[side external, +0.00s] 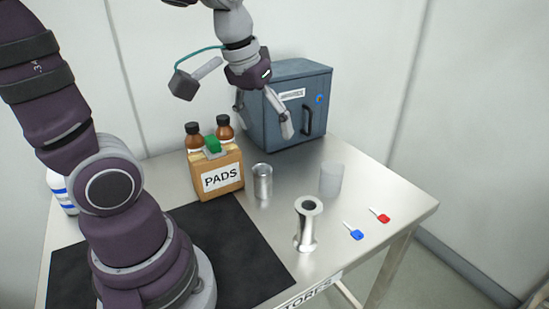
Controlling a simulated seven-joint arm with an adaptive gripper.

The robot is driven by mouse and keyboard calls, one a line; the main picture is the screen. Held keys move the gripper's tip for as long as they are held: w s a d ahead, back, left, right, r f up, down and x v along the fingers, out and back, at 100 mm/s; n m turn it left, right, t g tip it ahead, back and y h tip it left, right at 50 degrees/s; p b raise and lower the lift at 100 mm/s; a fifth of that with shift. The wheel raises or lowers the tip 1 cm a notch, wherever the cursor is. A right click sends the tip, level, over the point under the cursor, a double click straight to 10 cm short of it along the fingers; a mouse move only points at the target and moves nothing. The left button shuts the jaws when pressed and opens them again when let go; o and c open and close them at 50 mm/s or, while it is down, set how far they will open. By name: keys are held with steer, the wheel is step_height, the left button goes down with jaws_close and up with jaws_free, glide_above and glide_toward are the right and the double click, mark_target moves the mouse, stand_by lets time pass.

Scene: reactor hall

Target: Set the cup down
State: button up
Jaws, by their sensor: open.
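A small metal cup (262,184) stands upright on the steel table, just right of the box marked PADS. A frosted, see-through cup (331,179) stands upright farther right; I cannot tell which of the two the task means. My gripper (263,121) is open and empty, its fingers spread and pointing down. In the picture it is above the metal cup, in front of the blue-grey cabinet, and clear of both cups.
The cardboard PADS box (222,179) holds brown bottles and a green item. The blue-grey cabinet (290,105) stands behind. A black mat (235,245) covers the left front.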

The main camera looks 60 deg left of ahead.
steer(key=shift+o, duration=0.2)
steer(key=s+d+m+t, duration=0.1)
steer(key=s+d+m, duration=0.1)
steer(key=s+d+m+t, duration=0.1)
steer(key=s+d+m, duration=0.1)
steer(key=shift+s+m+h, duration=0.25)
steer(key=shift+m+h, duration=0.05)
steer(key=shift+m, duration=0.1)
steer(key=shift+o, duration=0.4)
steer(key=shift+s+f, duration=0.15)
